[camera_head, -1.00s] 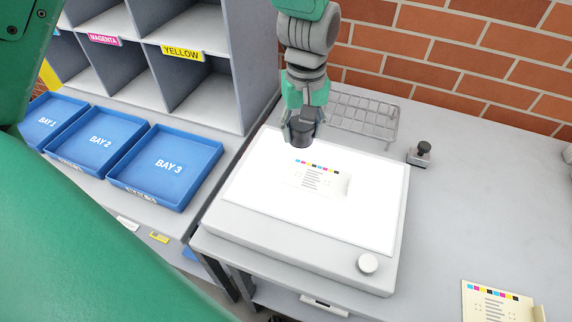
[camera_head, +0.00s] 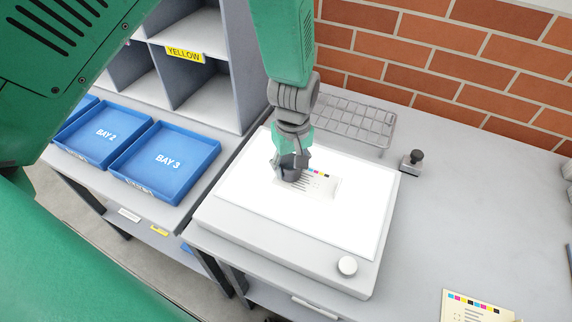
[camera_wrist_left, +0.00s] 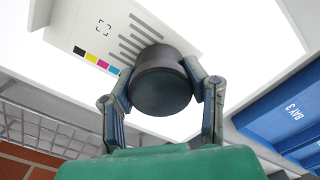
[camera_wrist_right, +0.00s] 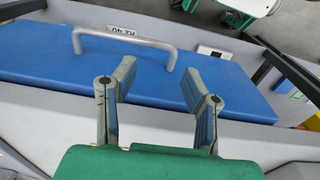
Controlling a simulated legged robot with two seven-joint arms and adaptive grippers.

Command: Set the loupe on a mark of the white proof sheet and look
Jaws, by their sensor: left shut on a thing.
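The white proof sheet (camera_head: 318,187), with colour patches, grey bars and a corner mark, lies on the lit light table (camera_head: 350,225). My left gripper (camera_head: 291,172) is shut on the dark round loupe (camera_wrist_left: 161,82), which is over the sheet's left part in the head view. In the left wrist view the loupe covers the ends of the grey bars on the sheet (camera_wrist_left: 92,28), and the bracketed mark is clear of it. I cannot tell whether the loupe touches the sheet. My right gripper (camera_wrist_right: 160,92) is open and empty, above a blue lid with a grey handle.
A wire rack (camera_head: 345,120) stands behind the light table. A small dark-knobbed tool (camera_head: 412,162) and a cream sheet (camera_head: 475,307) lie on the bench to the right. Blue trays, including BAY 3 (camera_head: 165,162), stand to the left. The bench right of the light table is mostly clear.

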